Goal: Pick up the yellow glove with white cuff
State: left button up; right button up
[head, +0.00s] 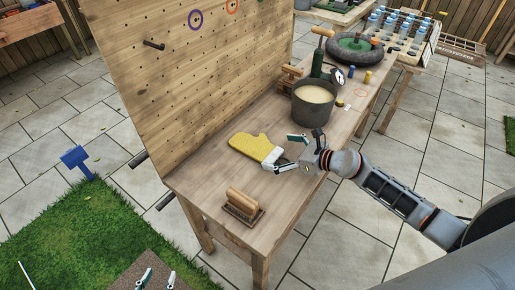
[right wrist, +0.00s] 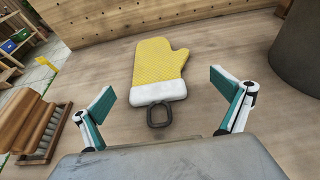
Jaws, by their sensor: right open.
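The yellow glove with a white cuff (head: 256,148) lies flat on the wooden bench. In the right wrist view the glove (right wrist: 160,65) points away from me, its white cuff and dark hanging loop nearest. My right gripper (head: 289,151) is open and empty at the cuff end of the glove. In the right wrist view its fingers (right wrist: 172,103) stand apart on both sides of the loop, not touching the glove. My left gripper (head: 157,278) shows at the bottom edge of the head view, its fingertips apart, away from the bench.
A wooden pegboard (head: 190,70) rises behind the bench (head: 290,196). A wooden-handled brush (head: 243,204) lies at the near end. A dark pot (head: 313,103) of pale contents stands beyond my right gripper. Bare bench surrounds the glove.

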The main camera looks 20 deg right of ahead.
aim_at(261, 146)
jog(key=x, duration=0.6)
jog(key=shift+w+r+b, duration=0.1)
jog(key=shift+w+b, duration=0.2)
jog(key=shift+b, duration=0.1)
jog(key=c, duration=1.2)
